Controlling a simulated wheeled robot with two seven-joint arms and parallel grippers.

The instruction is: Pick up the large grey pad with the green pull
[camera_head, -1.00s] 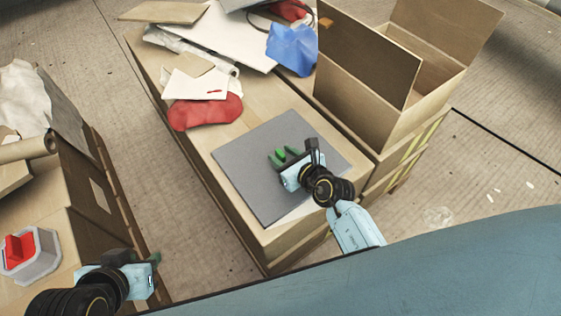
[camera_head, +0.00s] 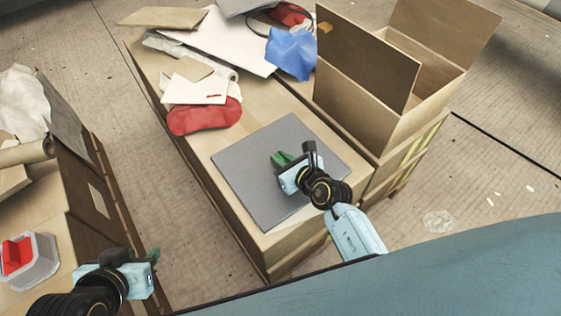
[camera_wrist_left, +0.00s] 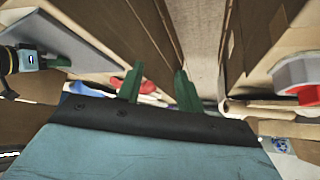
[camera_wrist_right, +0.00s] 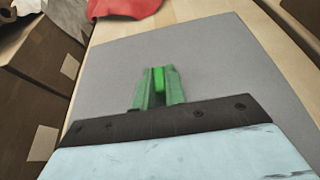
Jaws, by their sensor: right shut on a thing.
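The large grey pad (camera_head: 262,185) lies flat on the near end of the wooden table in the head view. It also fills much of the right wrist view (camera_wrist_right: 215,70). Its green pull (camera_wrist_right: 157,78) stands between the fingers of my right gripper (camera_wrist_right: 159,88), which is shut on it over the middle of the pad. In the head view the right gripper (camera_head: 283,160) covers most of the pull. My left gripper (camera_head: 155,262) is at the lower left, away from the pad. In the left wrist view its green fingers (camera_wrist_left: 158,88) are apart with nothing between them.
An open cardboard box (camera_head: 365,95) stands right of the pad. A red pad (camera_head: 205,117), white sheets (camera_head: 215,45) and a blue cloth (camera_head: 292,52) lie farther back. A clear container with a red thing (camera_head: 17,255) is at the left. Floor lies between the tables.

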